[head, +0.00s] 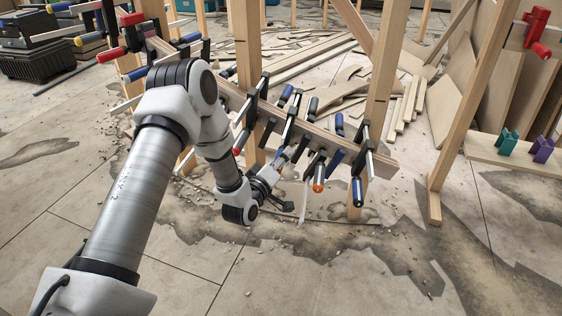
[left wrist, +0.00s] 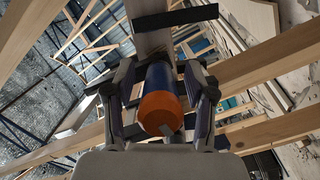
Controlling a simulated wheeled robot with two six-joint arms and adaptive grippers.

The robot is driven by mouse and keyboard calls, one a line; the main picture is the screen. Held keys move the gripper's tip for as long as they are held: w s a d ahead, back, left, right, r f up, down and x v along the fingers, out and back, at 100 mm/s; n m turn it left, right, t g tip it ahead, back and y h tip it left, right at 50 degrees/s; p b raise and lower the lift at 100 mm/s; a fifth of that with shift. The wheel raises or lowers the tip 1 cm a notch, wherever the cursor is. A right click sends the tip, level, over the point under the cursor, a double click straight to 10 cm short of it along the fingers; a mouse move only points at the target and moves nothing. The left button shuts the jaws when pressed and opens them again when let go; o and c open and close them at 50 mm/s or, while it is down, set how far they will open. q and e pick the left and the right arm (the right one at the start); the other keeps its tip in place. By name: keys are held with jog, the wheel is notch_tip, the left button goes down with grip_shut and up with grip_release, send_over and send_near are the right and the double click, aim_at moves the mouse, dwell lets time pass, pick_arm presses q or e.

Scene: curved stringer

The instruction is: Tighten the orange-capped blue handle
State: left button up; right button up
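In the left wrist view, a blue handle with an orange cap (left wrist: 160,112) points at the camera, between the two fingers of my left gripper (left wrist: 160,105). A narrow gap shows on each side, so the fingers look open around it, apart from it. In the head view my left gripper (head: 279,178) reaches up to the row of clamps under the curved wooden stringer (head: 372,158), mostly hiding the handle there. Another orange-ended handle (head: 319,180) hangs a little to its right, clear of the gripper. My right gripper is not in view.
Other clamps hang close by, including a dark blue handle (head: 357,191) at the right. Wooden posts (head: 378,85) hold the stringer. Planks and offcuts (head: 350,80) litter the floor behind. A board with teal (head: 507,141) and purple (head: 543,149) clamps lies at the right.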

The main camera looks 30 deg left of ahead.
pick_arm(q)
grip_shut()
